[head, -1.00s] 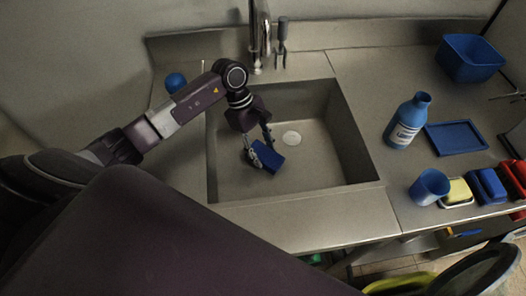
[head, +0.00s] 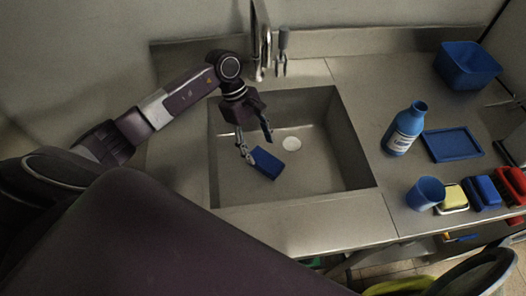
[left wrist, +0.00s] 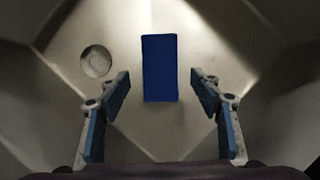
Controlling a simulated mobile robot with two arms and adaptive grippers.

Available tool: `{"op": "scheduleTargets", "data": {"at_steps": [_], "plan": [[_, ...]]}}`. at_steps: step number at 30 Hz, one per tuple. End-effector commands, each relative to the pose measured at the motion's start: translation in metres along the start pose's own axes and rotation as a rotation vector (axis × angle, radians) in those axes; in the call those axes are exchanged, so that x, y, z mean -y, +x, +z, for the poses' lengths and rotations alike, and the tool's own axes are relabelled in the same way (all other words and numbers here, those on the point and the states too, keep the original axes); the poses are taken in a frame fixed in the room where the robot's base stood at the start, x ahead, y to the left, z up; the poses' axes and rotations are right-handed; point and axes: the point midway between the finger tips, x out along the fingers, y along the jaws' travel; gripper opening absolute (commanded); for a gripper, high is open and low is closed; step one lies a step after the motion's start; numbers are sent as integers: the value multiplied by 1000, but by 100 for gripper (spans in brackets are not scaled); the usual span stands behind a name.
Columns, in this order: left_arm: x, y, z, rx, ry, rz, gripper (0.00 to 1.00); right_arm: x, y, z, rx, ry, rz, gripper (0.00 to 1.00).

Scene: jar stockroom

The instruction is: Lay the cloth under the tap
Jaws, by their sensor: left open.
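The blue cloth (head: 265,163), folded into a small oblong block, lies on the floor of the steel sink (head: 322,178), left of the round drain. It also shows in the left wrist view (left wrist: 160,68), ahead of the fingers and centred between them. My left gripper (head: 256,143) is open and empty just above the cloth; its two fingers stand wide apart in the left wrist view (left wrist: 160,112). The tap (head: 262,45) rises at the sink's back edge, behind the gripper. My right gripper is not in view.
On the counter right of the sink are a blue bottle (head: 403,130), a blue flat tray (head: 453,143), a blue cup (head: 426,193), a yellow sponge (head: 453,196) and a blue tub (head: 467,64). The sink's walls surround my left gripper. The right of the sink floor is clear.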

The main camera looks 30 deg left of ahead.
Motion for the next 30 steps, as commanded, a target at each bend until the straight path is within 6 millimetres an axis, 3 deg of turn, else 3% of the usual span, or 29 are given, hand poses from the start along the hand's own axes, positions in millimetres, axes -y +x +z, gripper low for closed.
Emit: {"op": "scheduleTargets", "data": {"at_steps": [1,3,10,30], "plan": [[0,-17,1,-4,0,2,59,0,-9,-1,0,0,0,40],[-1,-32,1,-4,0,3,59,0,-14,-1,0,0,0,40],[0,-65,1,-1,0,1,59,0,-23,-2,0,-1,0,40],[0,-72,0,0,0,0,59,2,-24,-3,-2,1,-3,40]]}}
